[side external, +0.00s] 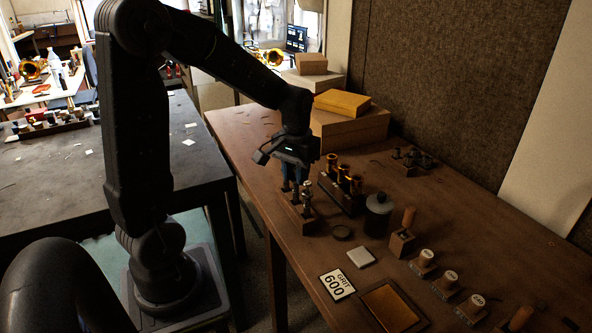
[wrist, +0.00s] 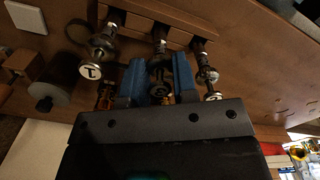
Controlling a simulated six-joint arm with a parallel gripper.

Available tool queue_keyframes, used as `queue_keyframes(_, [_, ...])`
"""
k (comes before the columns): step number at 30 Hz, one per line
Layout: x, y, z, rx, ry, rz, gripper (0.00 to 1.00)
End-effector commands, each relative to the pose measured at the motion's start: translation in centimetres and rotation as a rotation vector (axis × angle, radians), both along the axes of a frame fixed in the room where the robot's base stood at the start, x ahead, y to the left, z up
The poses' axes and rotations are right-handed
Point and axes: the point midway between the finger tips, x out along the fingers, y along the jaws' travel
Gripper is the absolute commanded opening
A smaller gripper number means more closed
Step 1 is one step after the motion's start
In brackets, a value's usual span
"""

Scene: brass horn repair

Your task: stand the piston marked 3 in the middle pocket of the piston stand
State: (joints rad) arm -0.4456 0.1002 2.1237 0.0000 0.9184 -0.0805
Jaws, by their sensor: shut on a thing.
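The wooden piston stand (side external: 299,219) is on the bench; its row of pockets shows at the top of the wrist view (wrist: 150,10). My gripper (wrist: 160,82) has its two blue fingers closed around a piston (wrist: 160,66) at the middle of the row. Its round cap mark is partly shaded and I cannot read it surely. Its lower end meets the stand in the picture, but I cannot tell how deep it sits. The piston marked 1 (wrist: 91,70) stands at the left end.
A dark block with brass valve tubes (side external: 343,197) stands close behind the stand. A dark bottle (side external: 377,214), a flat round tin (side external: 342,232) and a pale square block (side external: 361,257) are to the right. Boxes (side external: 345,122) are stacked at the back.

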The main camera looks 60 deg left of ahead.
Motion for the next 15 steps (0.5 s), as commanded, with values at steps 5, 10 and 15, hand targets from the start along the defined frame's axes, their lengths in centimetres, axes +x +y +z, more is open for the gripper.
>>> queue_keyframes(5, [0.01, 0.0, -0.42, 0.001, -0.001, 0.0, 0.02])
queue_keyframes(10, [0.01, 0.0, -0.45, 0.001, -0.001, 0.0, 0.39])
queue_keyframes(15, [0.01, 0.0, -0.44, 0.001, -0.001, 0.0, 0.55])
